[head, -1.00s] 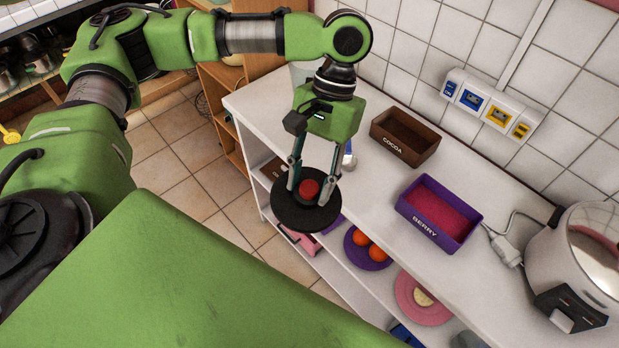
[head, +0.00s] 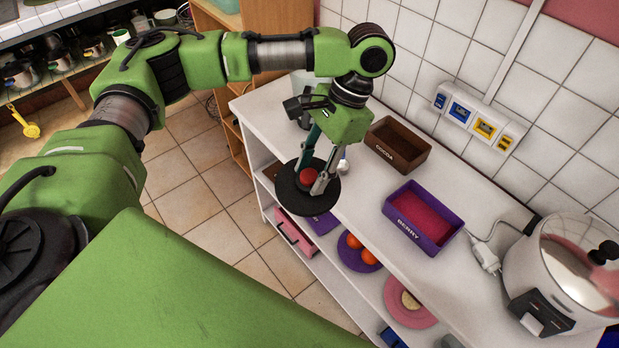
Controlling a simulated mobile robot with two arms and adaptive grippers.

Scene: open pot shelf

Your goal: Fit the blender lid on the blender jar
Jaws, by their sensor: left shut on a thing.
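The blender lid, a black disc (head: 290,198) with a red knob (head: 308,175), is held level in front of the shelf unit's left part. My left gripper (head: 310,178) is shut on the red knob from above. A pale, see-through vessel (head: 308,80) stands on the shelf top behind my left gripper, and it may be the blender jar. My gripper and wrist hide most of it, so its rim does not show clearly. The lid is apart from it, nearer to me. My right gripper is not in view.
The white shelf top (head: 365,203) holds a brown COCOA box (head: 398,146), a purple BERRY box (head: 423,218) and a white cooker (head: 560,270) with a cable. Lower shelves hold a purple plate (head: 345,257) with orange fruit and a pink plate (head: 402,312).

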